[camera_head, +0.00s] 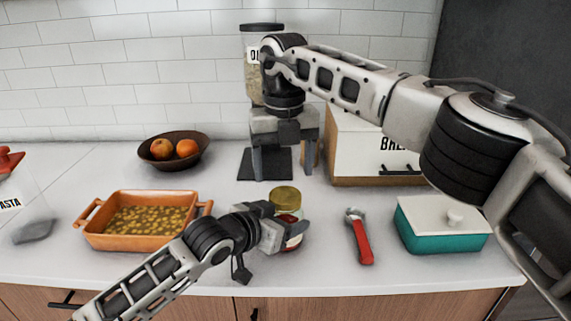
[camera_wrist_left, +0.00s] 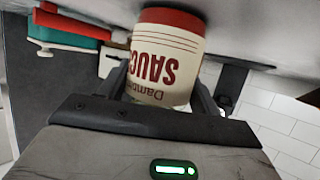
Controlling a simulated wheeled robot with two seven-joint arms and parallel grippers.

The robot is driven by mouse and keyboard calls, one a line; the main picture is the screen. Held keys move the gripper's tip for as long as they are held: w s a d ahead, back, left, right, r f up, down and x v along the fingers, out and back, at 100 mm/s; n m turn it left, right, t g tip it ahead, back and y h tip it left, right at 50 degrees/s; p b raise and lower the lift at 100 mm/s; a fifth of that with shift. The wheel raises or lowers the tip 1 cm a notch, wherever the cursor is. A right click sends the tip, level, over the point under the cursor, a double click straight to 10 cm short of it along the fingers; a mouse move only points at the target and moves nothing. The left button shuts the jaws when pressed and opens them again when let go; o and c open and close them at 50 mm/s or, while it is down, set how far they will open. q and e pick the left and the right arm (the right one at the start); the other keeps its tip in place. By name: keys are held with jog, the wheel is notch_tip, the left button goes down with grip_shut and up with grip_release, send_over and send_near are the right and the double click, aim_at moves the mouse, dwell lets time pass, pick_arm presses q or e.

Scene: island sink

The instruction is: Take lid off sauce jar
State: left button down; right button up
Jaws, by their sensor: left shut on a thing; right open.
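The sauce jar (camera_head: 291,217) stands on the white counter with its yellow-gold lid (camera_head: 286,198) on top. My left gripper (camera_head: 287,236) is shut around the jar's body from the left side. In the left wrist view the jar (camera_wrist_left: 165,58) sits between the two fingers, its label reading SAUCE upside down. My right gripper (camera_head: 285,155) is open and empty, pointing down above the counter behind the jar, with its fingers apart. The lid is clear of both grippers.
An orange baking dish (camera_head: 185,238) stands left of the jar. A red-handled tool (camera_head: 361,240) and a teal dish with a white lid (camera_head: 445,240) lie to the right. A fruit bowl (camera_head: 150,150), a tall container (camera_head: 250,80) and a bread box (camera_head: 350,155) stand behind.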

aim_at(286, 194)
pick_arm(q)
jog(key=shift+f, duration=0.1)
pick_arm(e)
jog(key=m, duration=0.1)
jog(key=r+m, duration=0.1)
jog(key=m, duration=0.1)
jog(key=shift+r+m, duration=0.25)
jog(key=shift+m, duration=0.05)
jog(key=m, duration=0.1)
jog(key=r+m, duration=0.1)
jog(key=m, duration=0.1)
jog(key=shift+d, duration=0.15)
pick_arm(q)
jog(key=shift+w+a, duration=0.1)
pick_arm(e)
jog(key=shift+m, duration=0.4)
jog(key=shift+f, duration=3.95)
